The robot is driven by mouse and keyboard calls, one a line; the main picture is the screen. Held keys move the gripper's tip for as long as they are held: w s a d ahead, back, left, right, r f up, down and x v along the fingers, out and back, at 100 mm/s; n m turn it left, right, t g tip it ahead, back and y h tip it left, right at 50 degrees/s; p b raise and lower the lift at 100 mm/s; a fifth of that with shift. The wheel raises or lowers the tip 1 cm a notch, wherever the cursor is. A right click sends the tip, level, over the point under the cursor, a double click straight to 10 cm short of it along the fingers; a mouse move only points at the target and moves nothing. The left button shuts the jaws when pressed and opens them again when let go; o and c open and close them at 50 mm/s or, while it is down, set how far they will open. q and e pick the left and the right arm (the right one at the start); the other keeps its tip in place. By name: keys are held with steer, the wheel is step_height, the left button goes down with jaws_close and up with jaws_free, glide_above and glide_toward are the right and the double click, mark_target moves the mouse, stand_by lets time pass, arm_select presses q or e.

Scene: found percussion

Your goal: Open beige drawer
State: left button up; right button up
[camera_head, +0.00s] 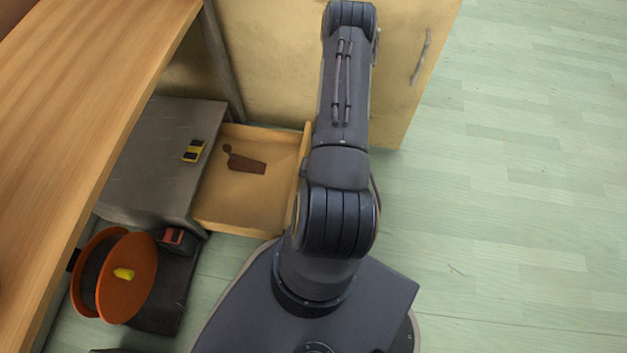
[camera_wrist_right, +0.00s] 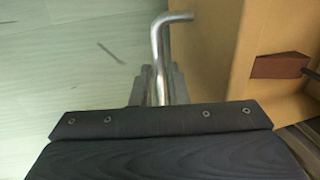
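The beige drawer (camera_head: 227,209) stands pulled out from the grey cabinet (camera_head: 150,145) in the head view, its inside open to view. A brown piece (camera_head: 246,164) lies in it. In the right wrist view the drawer's beige front (camera_wrist_right: 222,50) is at the right, and the brown piece (camera_wrist_right: 280,66) shows behind it. My right gripper (camera_wrist_right: 158,82) has its fingers close on both sides of the bent metal drawer handle (camera_wrist_right: 157,45). In the head view my own arm hides the handle and this gripper. My left gripper is not in view.
A beige cupboard (camera_head: 270,60) with a metal handle (camera_head: 421,57) stands behind the drawer. A wooden tabletop (camera_head: 85,95) is at the left. An orange reel (camera_head: 127,290) and a dark box (camera_head: 165,305) sit below it. The green floor (camera_head: 510,200) at the right is clear.

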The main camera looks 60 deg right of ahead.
steer(key=o, duration=0.3)
steer(key=shift+r, duration=0.1)
steer(key=shift+s+d+r+p, duration=0.1)
steer(key=shift+s+r+p, duration=0.15)
steer(key=shift+r+p, duration=0.7)
steer(key=shift+s+d+r+p, duration=0.1)
steer(key=shift+s+r+p, duration=0.15)
steer(key=shift+r, duration=1.3)
steer(key=shift+s+d+r+p, duration=0.1)
steer(key=shift+s+r+p, duration=0.1)
steer(key=shift+r+p, duration=0.8)
steer(key=shift+r+b, duration=0.2)
steer(key=shift+b, duration=0.1)
